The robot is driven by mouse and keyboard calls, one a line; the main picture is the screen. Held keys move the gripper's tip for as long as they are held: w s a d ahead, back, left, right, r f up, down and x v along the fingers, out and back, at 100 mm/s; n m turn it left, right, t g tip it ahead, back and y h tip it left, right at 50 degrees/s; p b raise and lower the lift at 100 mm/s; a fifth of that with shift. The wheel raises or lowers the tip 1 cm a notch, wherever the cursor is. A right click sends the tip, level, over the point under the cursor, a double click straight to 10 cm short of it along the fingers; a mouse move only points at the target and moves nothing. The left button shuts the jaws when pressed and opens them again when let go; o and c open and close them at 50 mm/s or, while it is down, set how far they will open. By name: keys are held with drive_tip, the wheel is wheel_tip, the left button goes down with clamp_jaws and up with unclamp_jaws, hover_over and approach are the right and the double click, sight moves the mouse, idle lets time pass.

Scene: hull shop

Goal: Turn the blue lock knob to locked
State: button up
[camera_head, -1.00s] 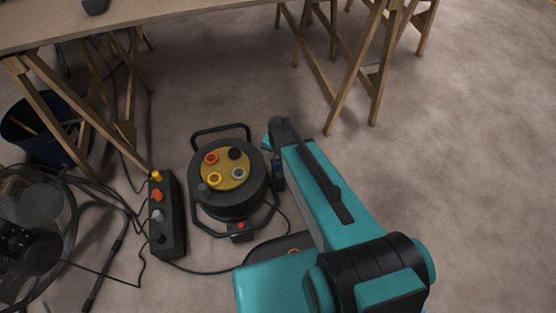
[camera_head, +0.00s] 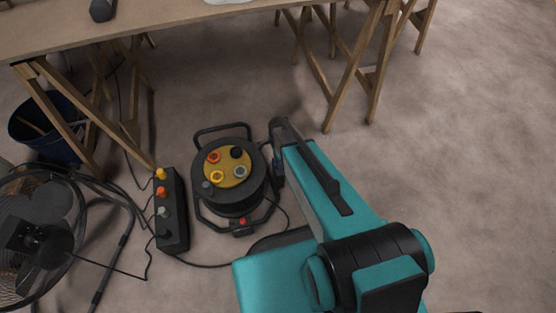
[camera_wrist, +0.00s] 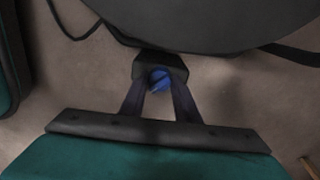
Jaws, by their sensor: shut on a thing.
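The blue lock knob (camera_wrist: 160,79) shows in the wrist view on a small dark housing (camera_wrist: 160,62) at the rim of the black cable reel (camera_wrist: 210,22). My gripper (camera_wrist: 160,92) is shut on the knob, with one dark finger on each side of it. In the head view the reel (camera_head: 230,210) stands on the floor, and my arm reaches to its right side. There the knob is mostly hidden by my arm and gripper (camera_head: 277,170). I cannot tell which position the knob is turned to.
A black power strip (camera_head: 172,235) with coloured plugs lies left of the reel. A fan (camera_head: 35,225) and a blue bucket (camera_head: 45,130) are farther left. A wooden trestle table (camera_head: 180,22) stands behind. Cables cross the floor. The floor (camera_head: 450,160) at right is clear.

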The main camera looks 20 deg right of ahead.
drive_tip(key=shift+m, duration=0.5)
drive_tip(key=o, duration=1)
drive_tip(key=shift+o, duration=0.2)
drive_tip(key=shift+r, duration=0.1)
wheel_tip(320, 180, up, 14)
drive_tip(key=p, duration=0.2)
drive_tip(key=shift+p, duration=0.4)
drive_tip(key=shift+f, duration=0.2)
drive_tip(key=shift+r, duration=0.1)
